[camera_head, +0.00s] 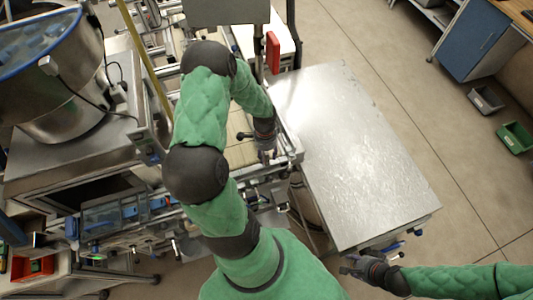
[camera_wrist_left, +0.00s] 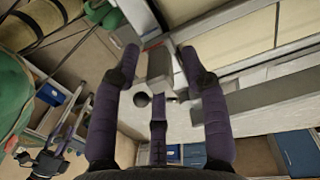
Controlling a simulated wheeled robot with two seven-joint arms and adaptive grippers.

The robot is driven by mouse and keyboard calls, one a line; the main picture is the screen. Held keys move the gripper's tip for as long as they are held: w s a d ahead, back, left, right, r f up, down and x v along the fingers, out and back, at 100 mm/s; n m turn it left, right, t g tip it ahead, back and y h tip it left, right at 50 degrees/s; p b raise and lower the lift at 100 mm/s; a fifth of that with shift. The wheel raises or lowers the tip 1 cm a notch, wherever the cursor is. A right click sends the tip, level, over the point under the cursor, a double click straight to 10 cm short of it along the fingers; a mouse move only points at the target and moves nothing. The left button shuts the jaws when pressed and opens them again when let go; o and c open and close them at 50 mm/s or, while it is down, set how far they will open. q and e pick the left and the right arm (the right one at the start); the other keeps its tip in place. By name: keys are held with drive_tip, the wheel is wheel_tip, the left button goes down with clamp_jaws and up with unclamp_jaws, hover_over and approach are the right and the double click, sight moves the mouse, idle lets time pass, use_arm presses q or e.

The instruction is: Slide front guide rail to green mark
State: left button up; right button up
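My left gripper (camera_head: 265,152) is at the right side of the conveyor machine, over the end of a metal rail (camera_head: 289,138). In the left wrist view, its dark purple fingers (camera_wrist_left: 160,60) are spread apart. A grey metal block (camera_wrist_left: 160,68) shows between the fingertips; I cannot tell whether they touch it. Metal rails (camera_wrist_left: 265,97) run from there to the right, beside pale belt-like panels (camera_wrist_left: 238,42). I cannot tell for sure which rail is the front guide rail. I cannot make out a green mark. My right gripper (camera_head: 356,265) is empty near the steel table's front corner; its fingers are too small to judge.
A bare steel table (camera_head: 350,150) stands to the right of the machine. A large metal bowl (camera_head: 60,80) sits on a cabinet at the left. A red part (camera_head: 272,52) is at the machine's top. Grey and green bins (camera_head: 515,137) lie on the floor at far right.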

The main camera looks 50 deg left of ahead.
use_arm(q)
clamp_jaws()
drive_tip(key=shift+b, duration=0.35)
drive_tip(key=shift+d, duration=0.1)
drive_tip(key=shift+o, duration=0.8)
unclamp_jaws()
drive_tip(key=shift+w+r, duration=0.1)
wheel_tip(320, 180, up, 12)
drive_tip(key=a, duration=0.1)
drive_tip(key=shift+w, duration=0.2)
drive_tip(key=shift+a, duration=0.1)
